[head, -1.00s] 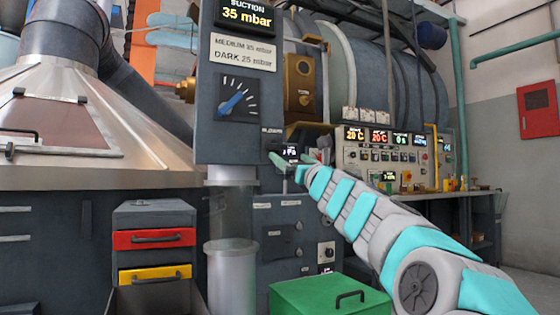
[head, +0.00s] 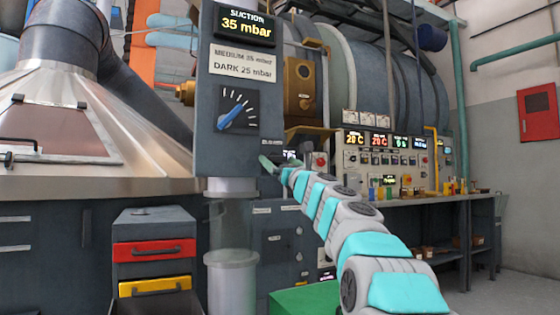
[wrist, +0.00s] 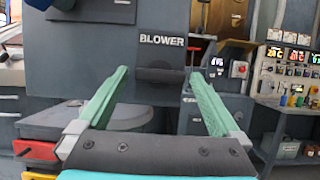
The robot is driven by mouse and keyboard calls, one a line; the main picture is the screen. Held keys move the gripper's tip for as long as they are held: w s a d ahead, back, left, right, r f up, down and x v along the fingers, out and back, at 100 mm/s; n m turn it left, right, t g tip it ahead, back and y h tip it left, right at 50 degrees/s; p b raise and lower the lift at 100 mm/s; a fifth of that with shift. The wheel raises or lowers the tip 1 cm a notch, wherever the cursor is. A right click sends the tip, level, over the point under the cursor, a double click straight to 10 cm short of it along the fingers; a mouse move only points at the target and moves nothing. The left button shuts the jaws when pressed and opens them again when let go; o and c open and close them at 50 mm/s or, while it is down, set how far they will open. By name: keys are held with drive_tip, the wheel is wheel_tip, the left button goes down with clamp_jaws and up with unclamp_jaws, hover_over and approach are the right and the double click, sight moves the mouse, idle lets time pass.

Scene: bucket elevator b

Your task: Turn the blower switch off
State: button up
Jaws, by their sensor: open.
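The blower switch (wrist: 160,74) is a dark, wide handle under the white BLOWER label (wrist: 161,40) on the grey suction panel (wrist: 110,50). Its handle looks level in the wrist view. My gripper (wrist: 159,80) is open, with one green finger on each side of the switch in that view. I cannot tell whether either finger touches it. In the head view my gripper (head: 279,164) is at the lower right edge of the suction panel (head: 210,130), and it and the arm hide the switch.
Above are a blue knob (head: 232,115) and a display (head: 247,23) reading 35 mbar. A console (head: 385,155) with lit displays and a red knob (head: 319,160) stand to the right. A green box (head: 300,301) and a drawer unit (head: 153,225) stand below.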

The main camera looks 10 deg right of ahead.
drive_tip(key=c, duration=1.2)
drive_tip(key=shift+c, duration=0.2)
